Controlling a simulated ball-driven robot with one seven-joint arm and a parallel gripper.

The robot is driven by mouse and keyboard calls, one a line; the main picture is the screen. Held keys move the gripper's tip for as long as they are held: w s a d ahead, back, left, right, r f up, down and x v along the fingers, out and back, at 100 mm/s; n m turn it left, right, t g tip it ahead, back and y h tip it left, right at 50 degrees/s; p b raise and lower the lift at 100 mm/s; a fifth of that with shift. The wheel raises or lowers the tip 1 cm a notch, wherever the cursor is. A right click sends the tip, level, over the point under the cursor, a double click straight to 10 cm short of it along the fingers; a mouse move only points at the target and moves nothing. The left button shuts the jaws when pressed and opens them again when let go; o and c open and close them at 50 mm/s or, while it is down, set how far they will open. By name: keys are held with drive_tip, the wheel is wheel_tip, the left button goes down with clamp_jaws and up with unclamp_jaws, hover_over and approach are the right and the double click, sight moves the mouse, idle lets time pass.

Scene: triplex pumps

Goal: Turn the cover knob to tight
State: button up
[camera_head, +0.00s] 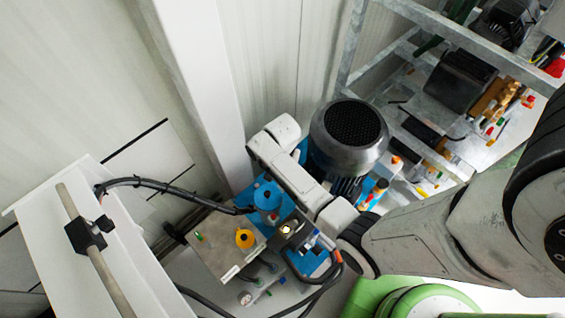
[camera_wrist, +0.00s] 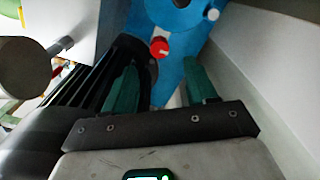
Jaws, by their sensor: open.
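A red round knob (camera_wrist: 159,47) with a white mark sits on the blue pump body (camera_wrist: 178,18) in the wrist view. I cannot tell for sure that it is the cover knob. My gripper (camera_wrist: 160,78) is open and empty, with green fingers on either side of the line to the red knob. The knob lies beyond the fingertips, apart from them. In the head view I cannot make out the fingers or the red knob.
A black finned motor (camera_wrist: 95,85) stands close on the left of my gripper; its round grille (camera_head: 349,125) shows in the head view. A pale wall (camera_wrist: 275,75) is on the right in the wrist view. A metal rack (camera_head: 400,45) with equipment stands at upper right.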

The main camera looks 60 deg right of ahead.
drive_tip(key=shift+r, duration=1.85)
